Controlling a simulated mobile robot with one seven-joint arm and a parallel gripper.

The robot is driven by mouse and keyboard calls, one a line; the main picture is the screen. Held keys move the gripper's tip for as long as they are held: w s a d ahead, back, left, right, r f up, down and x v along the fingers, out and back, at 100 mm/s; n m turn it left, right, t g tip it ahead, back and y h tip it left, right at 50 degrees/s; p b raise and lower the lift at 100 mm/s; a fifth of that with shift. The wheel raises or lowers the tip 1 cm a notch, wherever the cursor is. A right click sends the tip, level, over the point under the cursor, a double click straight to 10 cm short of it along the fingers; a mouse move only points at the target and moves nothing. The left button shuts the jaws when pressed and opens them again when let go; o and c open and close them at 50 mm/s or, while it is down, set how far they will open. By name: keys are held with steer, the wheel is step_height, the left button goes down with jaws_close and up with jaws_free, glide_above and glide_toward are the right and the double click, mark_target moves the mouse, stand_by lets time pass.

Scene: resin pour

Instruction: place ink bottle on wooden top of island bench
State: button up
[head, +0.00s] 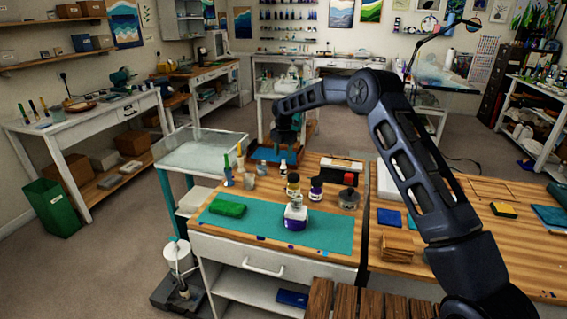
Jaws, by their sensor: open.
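Several small bottles stand on the wooden top of the island bench (262,175). The nearest is a clear bottle with dark blue-purple contents and a white cap (295,218), on the teal mat. Behind it are a bottle with a yellowish cap (293,184) and a dark bottle with a white cap and purple-edged label (316,188). I cannot tell which is the ink bottle. My gripper (284,140) hangs beyond them near the bench's far edge, pointing down, apart from these bottles. It is open; its fingertips are small and dark against the background.
The teal mat (325,232) bears a green cloth (227,206). A blue tray (262,154) lies near my gripper. A dark-lidded jar (348,198) and a cup of brushes (240,168) stand on the bench. A glass-topped cart (205,152) stands left. My arm crosses the right side.

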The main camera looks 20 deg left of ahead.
steer(key=shift+r, duration=1.55)
steer(key=shift+d+r, duration=0.15)
steer(key=shift+r, duration=0.05)
steer(key=s+d+r+m+t, duration=0.15)
steer(key=d+r+m, duration=0.55)
steer(key=d+r, duration=0.9)
steer(key=s+d+r+m, duration=0.4)
steer(key=d, duration=0.5)
steer(key=s+d+r+m, duration=0.4)
steer(key=d+r, duration=0.1)
steer(key=d, duration=0.5)
steer(key=s+d+r+m+t, duration=0.25)
steer(key=s+d+m, duration=0.65)
steer(key=s+d, duration=0.7)
steer(key=s+d+f+m, duration=0.3)
steer(key=s+d+m, duration=0.1)
steer(key=s, duration=0.5)
steer(key=s+d+f+m, duration=0.3)
steer(key=s+d+m, duration=0.2)
steer(key=s, duration=0.4)
steer(key=shift+d+f+t, duration=0.2)
steer(key=shift+f+t, duration=0.05)
steer(key=shift+t, duration=0.05)
